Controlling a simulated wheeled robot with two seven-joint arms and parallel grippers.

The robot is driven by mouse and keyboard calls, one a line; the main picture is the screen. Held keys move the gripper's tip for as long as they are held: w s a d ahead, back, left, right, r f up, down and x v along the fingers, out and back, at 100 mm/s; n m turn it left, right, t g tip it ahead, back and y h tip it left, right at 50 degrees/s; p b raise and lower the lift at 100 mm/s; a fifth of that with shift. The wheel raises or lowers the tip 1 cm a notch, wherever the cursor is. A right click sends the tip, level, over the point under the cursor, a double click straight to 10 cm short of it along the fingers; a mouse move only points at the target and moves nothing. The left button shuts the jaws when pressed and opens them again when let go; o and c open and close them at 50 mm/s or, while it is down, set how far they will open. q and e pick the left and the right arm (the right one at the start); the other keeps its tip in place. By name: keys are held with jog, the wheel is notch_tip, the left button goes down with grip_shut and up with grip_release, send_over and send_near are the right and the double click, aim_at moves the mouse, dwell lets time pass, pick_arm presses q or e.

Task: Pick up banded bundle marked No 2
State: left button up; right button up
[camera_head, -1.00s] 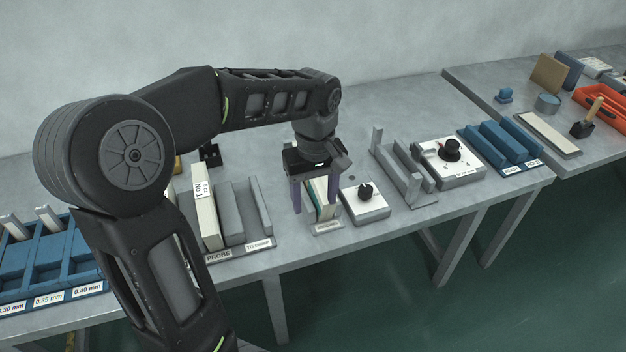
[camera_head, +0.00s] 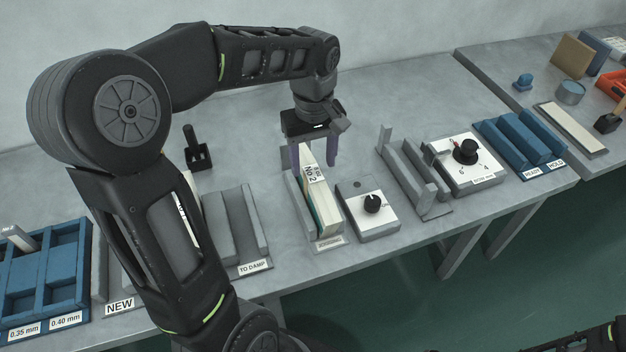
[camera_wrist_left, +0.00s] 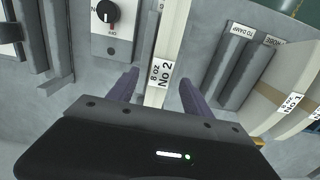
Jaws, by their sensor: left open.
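The bundle marked No 2 (camera_head: 312,190) stands upright in a narrow grey holder (camera_head: 330,243), with a white label on its upper part. The bundle also shows in the left wrist view (camera_wrist_left: 160,75). My left gripper (camera_head: 315,166) is open at the bundle's top, toward its far end. In the left wrist view its two purple fingers (camera_wrist_left: 158,88) stand on either side of the bundle, with visible gaps. The bundle's far end is partly hidden by the gripper. My right gripper is not in view.
A grey box with a black knob (camera_head: 372,208) stands just right of the bundle. Left of it is the TO DAMP rack (camera_head: 252,262). The No 1 bundle (camera_wrist_left: 288,105) shows in the left wrist view. A grey rack and a dial box (camera_head: 466,168) stand farther right.

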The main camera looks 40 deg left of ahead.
aim_at(314, 184)
pick_arm(q)
jog(key=shift+s+d+r, duration=0.1)
jog(key=shift+s, duration=0.05)
jog(key=shift+f, duration=1.35)
jog(key=shift+f, duration=0.1)
notch_tip(314, 184, down, 5)
jog(key=shift+f+p, duration=0.1)
jog(key=shift+p, duration=0.5)
jog(key=shift+c, duration=0.4)
grip_shut()
